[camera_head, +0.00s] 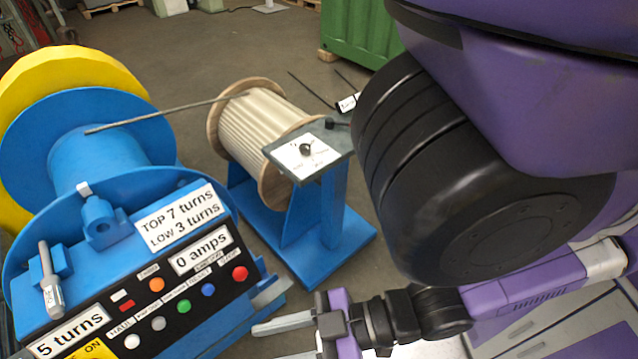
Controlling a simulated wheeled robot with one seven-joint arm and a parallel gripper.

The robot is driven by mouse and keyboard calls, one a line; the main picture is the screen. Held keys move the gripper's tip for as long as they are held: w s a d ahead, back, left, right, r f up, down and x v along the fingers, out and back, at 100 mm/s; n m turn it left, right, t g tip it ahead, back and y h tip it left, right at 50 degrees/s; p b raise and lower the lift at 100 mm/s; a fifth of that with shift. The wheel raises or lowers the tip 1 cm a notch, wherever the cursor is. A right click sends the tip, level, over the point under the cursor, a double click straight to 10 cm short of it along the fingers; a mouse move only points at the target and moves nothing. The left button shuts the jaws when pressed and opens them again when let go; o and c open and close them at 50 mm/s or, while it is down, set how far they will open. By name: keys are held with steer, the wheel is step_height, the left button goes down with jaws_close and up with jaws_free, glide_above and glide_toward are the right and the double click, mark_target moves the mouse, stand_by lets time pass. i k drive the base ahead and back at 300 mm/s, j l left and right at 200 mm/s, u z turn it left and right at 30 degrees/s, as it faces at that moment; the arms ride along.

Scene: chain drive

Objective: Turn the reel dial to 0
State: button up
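The reel dial (306,149) is a small dark knob on a white plate with small markings. The plate lies on the grey top of a blue stand (333,205), beside the wooden reel (258,125) wound with pale rope. The markings are too small to read, so I cannot tell the dial's setting. My gripper (262,342) is at the bottom of the view, below and in front of the stand, well apart from the dial. Its two light grey fingers point left with a gap between them, and nothing shows between them.
A blue control panel (195,290) with several coloured buttons stands at lower left, close to my gripper. Its labels read "0 amps" and "5 turns". A blue and yellow drum (75,95) is behind it. A green container (358,30) stands at the back. My arm covers the right side.

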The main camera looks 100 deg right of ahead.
mark_target(304, 149)
steer(key=k+l+z, duration=0.1)
steer(key=k+z, duration=0.15)
steer(key=z, duration=0.15)
steer(key=k+l+z, duration=0.15)
steer(key=z, duration=0.2)
steer(key=k+l+z, duration=0.25)
steer(key=z, duration=0.15)
steer(key=k+l, duration=0.2)
steer(key=l, duration=0.15)
steer(key=k+l+z, duration=0.1)
steer(key=l, duration=0.25)
steer(key=k+l+z, duration=0.1)
steer(key=k+l, duration=0.4)
steer(key=l, duration=0.25)
